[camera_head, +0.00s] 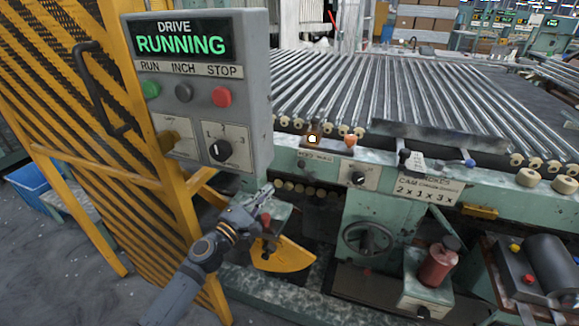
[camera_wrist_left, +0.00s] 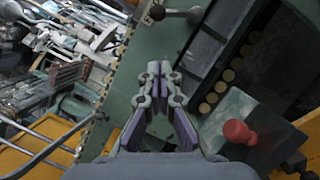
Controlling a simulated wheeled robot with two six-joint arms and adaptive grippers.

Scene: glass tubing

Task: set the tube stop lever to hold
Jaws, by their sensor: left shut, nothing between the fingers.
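No lever in view can be surely told as the tube stop lever. On the machine's front edge, below the rollers, stand a small lever with a pale knob (camera_head: 312,138) and an orange-red knob (camera_head: 350,141). A small label plate (camera_head: 318,158) sits under them, its words too small to read surely. My left gripper (camera_head: 266,192) is shut and empty, below the control box and left of these knobs, apart from them. In the left wrist view its fingertips (camera_wrist_left: 159,70) are together, with a dark ball-ended lever (camera_wrist_left: 156,13) ahead. My right gripper is not in view.
The control box (camera_head: 198,90) reads DRIVE RUNNING and hangs above my left gripper. A yellow mesh guard (camera_head: 75,100) stands at left. A yellow curved plate (camera_head: 283,257) lies below the gripper. A red knob (camera_wrist_left: 237,131) is at right in the wrist view.

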